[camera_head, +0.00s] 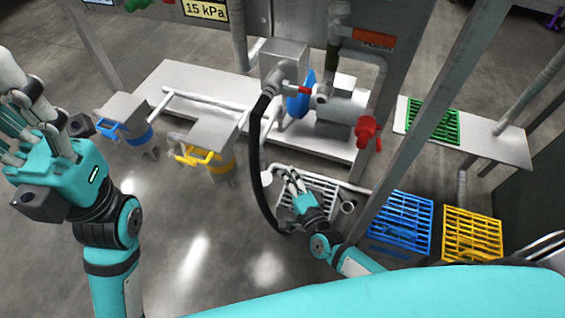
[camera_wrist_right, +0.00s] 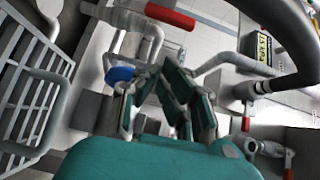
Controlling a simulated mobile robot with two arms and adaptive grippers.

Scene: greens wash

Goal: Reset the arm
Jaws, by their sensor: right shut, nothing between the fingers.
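My right gripper (camera_head: 292,178) is teal and grey, low in the middle of the head view, over a grey slatted grate and beside a black hose. In the right wrist view its fingers (camera_wrist_right: 172,85) are shut with nothing between them. My left arm comes in at the left of the head view. Its gripper (camera_head: 22,130) is raised at the left edge, over open floor, and its finger state is unclear. I see nothing held in it.
The black hose (camera_head: 256,160) hangs beside my right gripper. The grey grate (camera_head: 318,200), blue crate (camera_head: 400,222) and yellow crate (camera_head: 472,235) stand low at the right. A green grate (camera_head: 432,120) lies on a shelf. Red-handled valves (camera_head: 367,130) stick out.

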